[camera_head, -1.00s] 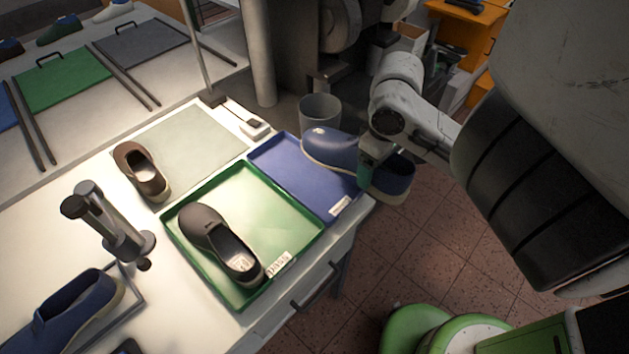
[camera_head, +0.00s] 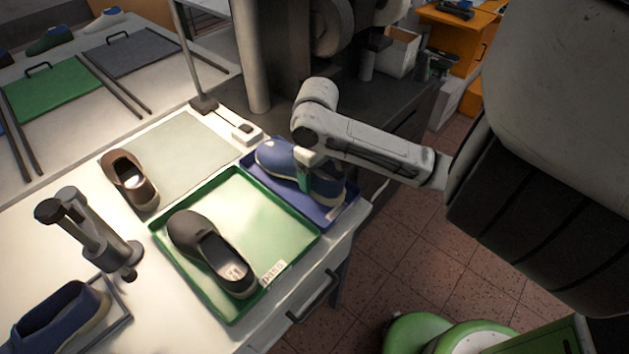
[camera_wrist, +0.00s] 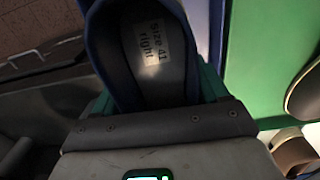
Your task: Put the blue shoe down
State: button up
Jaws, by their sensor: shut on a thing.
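The blue shoe (camera_head: 274,158) is over the blue tray (camera_head: 333,216), toe toward the upper left. I cannot tell whether its sole touches the tray. In the wrist view the blue shoe's opening (camera_wrist: 152,55) shows an insole label reading "Size 41 right". My gripper's green fingers (camera_wrist: 155,95) lie on both sides of it. The gripper hides part of the shoe's middle.
A green tray (camera_head: 232,317) with a dark brown shoe (camera_head: 196,232) adjoins the blue tray. Another blue shoe (camera_head: 62,318) is at lower left, near a grey post fixture (camera_head: 95,232).

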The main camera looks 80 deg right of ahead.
jog(key=shift+w+f+p, duration=0.15)
jog(key=shift+f+p, duration=0.05)
jog(key=shift+f, duration=0.7)
jog(key=shift+w+f+p, duration=0.1)
jog(key=shift+f+p, duration=0.1)
jog(key=shift+f, duration=0.7)
jog(key=shift+f, duration=0.1)
jog(key=o, duration=1.4)
notch_tip(320, 180, up, 12)
jog(key=shift+r, duration=0.15)
